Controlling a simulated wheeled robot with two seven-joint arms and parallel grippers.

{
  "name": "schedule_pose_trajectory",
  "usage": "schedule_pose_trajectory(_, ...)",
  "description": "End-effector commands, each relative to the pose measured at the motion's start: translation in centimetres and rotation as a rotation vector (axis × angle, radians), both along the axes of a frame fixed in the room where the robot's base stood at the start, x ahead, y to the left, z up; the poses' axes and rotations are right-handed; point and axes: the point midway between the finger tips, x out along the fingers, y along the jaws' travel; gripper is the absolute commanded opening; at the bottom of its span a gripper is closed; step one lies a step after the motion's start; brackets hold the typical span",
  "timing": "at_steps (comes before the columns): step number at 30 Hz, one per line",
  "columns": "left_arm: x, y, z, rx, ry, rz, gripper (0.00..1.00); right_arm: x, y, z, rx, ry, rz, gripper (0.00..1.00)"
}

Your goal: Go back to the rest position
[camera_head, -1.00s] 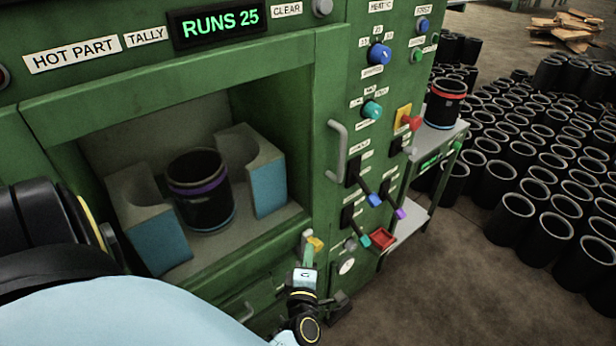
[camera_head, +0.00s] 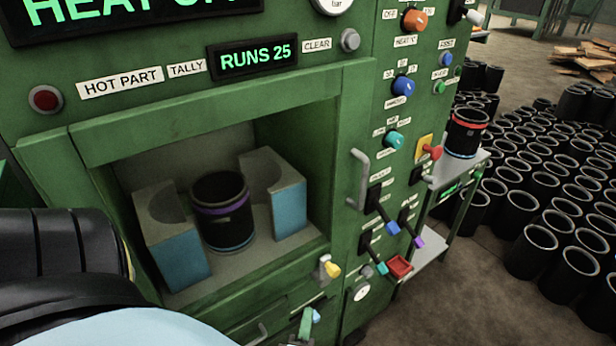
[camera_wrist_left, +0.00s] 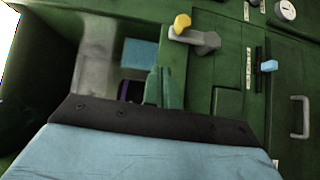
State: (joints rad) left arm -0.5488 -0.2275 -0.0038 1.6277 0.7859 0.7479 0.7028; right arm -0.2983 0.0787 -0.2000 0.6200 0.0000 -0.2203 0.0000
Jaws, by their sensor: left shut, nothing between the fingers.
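My left gripper (camera_head: 307,322) shows at the bottom edge of the head view, only its green fingers in sight. It is shut and empty, below and apart from a yellow-knobbed lever (camera_head: 330,268) on the green machine (camera_head: 190,116). In the left wrist view the shut green fingers (camera_wrist_left: 164,88) point toward the machine front, and the yellow-knobbed lever (camera_wrist_left: 196,34) is beyond them. My left upper arm fills the lower left corner of the head view. My right gripper is not in view.
A black sleeve (camera_head: 222,212) with a purple band stands in the machine's open chamber, between two blue-sided blocks (camera_head: 180,260). Levers and knobs stick out on the right panel. A red-banded sleeve (camera_head: 466,132) stands on a side shelf. Many sleeves crowd the floor at right.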

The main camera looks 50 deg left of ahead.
Motion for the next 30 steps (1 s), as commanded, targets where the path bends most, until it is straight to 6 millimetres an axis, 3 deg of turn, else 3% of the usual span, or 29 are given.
schedule_pose_trajectory(14, 0.0, 0.0, -0.1, 0.001, 0.002, -0.001, 0.0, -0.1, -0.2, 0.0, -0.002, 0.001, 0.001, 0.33)
schedule_pose_trajectory(17, 0.2, -0.6, -1.1, 0.02, 0.038, -0.037, 0.0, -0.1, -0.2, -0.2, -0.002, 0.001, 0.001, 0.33)
schedule_pose_trajectory(20, 0.7, -2.6, -4.5, 0.088, 0.152, -0.156, 0.0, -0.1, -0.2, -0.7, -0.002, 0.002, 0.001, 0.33)
schedule_pose_trajectory(23, 0.5, -5.6, -10.4, 0.213, 0.347, -0.358, 0.0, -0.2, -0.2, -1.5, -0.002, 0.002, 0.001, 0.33)
schedule_pose_trajectory(26, -1.3, -8.3, -17.4, 0.374, 0.572, -0.601, 0.0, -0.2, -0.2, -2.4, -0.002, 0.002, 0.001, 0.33)
schedule_pose_trajectory(30, -6.6, -10.0, -26.5, 0.605, 0.876, -0.941, 0.0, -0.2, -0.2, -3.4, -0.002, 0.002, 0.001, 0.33)
